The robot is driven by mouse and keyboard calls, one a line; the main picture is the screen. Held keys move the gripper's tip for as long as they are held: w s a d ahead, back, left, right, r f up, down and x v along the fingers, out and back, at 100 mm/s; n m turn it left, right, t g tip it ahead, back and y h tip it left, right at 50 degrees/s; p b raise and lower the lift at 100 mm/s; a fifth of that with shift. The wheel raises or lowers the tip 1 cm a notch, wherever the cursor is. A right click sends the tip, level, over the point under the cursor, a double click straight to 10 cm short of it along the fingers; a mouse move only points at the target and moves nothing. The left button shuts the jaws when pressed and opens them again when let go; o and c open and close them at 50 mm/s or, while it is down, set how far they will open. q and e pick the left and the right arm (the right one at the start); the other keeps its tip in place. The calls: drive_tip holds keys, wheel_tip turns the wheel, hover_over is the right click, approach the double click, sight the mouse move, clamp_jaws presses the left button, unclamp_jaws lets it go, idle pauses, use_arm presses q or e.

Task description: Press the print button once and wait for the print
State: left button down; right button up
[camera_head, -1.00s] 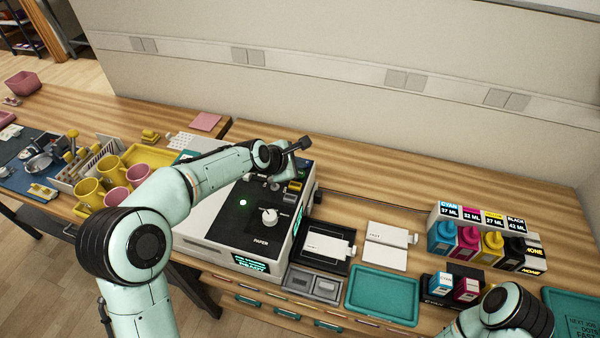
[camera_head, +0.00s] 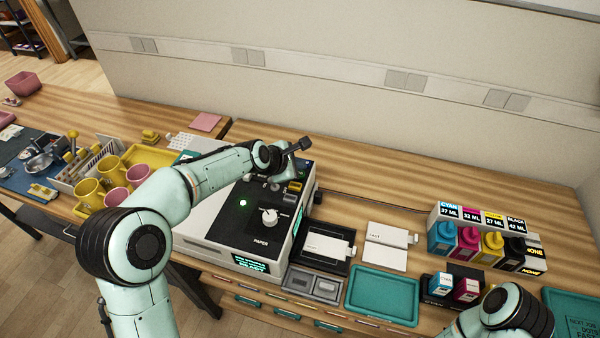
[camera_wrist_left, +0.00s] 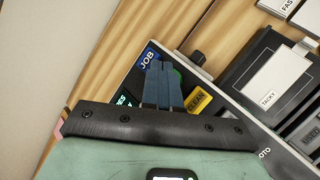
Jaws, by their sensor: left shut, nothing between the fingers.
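The printer (camera_head: 232,222) is a white box with a black top, a white knob, a lit green lamp (camera_head: 243,203) and a small display (camera_head: 251,263) with cyan text too small to read. My left gripper (camera_wrist_left: 163,80) is shut and empty, its blue-grey fingers over the back of the printer's panel. In the left wrist view a green button (camera_wrist_left: 178,72) shows partly behind the fingertips, between a blue JOB label (camera_wrist_left: 148,58) and a yellow CLEAN label (camera_wrist_left: 200,101). I cannot tell whether the fingertips touch it. My right gripper is out of view; only its arm shows at bottom right.
Yellow and pink mugs (camera_head: 90,190) stand left of the printer. A black tray (camera_head: 322,248) with a white card, a teal tray (camera_head: 382,296) and several ink bottles (camera_head: 466,241) lie to the right. The bench behind the printer is clear.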

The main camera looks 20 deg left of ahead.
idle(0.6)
use_arm(q)
drive_tip(key=shift+f, duration=0.45)
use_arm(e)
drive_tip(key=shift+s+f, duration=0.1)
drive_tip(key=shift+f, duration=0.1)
